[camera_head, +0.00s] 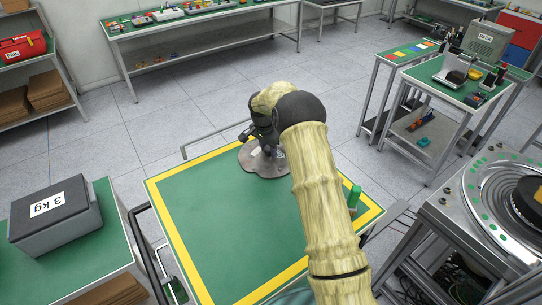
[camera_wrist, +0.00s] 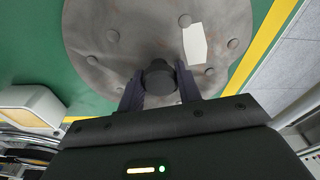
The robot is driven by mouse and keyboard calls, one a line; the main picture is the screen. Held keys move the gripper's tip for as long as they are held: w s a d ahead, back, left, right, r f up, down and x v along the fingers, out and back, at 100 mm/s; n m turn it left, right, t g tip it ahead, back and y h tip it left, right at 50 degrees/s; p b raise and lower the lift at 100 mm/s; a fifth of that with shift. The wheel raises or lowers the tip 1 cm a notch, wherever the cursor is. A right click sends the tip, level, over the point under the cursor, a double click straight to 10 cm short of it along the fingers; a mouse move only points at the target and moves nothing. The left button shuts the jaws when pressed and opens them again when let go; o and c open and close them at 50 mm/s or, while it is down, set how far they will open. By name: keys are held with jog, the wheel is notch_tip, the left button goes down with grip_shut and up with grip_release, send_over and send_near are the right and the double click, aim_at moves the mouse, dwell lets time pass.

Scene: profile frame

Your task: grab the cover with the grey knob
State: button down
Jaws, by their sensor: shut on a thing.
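The cover (camera_head: 251,160) is a round, mottled grey plate at the far edge of the green table, partly hidden by my arm in the head view. In the wrist view the cover (camera_wrist: 100,45) fills the upper middle, with several round studs and a blank white label on it. Its dark grey knob (camera_wrist: 159,77) stands between my two fingers. My gripper (camera_wrist: 160,90) is shut on the knob. In the head view my gripper (camera_head: 268,150) is above the cover, its fingertips hidden. I cannot tell whether the cover touches the table.
The green table (camera_head: 230,235) with a yellow border is mostly bare. A green cylinder (camera_head: 354,198) stands near its right edge. A grey 3 kg box (camera_head: 55,215) sits on a left table. A round machine (camera_head: 500,200) stands at right, a tool cart (camera_head: 450,85) behind.

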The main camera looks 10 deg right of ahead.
aim_at(268, 147)
jog(key=shift+w+r, duration=0.1)
jog(key=shift+r, duration=0.2)
jog(key=shift+r+p, duration=0.4)
jog(key=shift+r, duration=0.05)
jog(key=shift+r+p, duration=0.75)
jog(key=shift+r, duration=0.55)
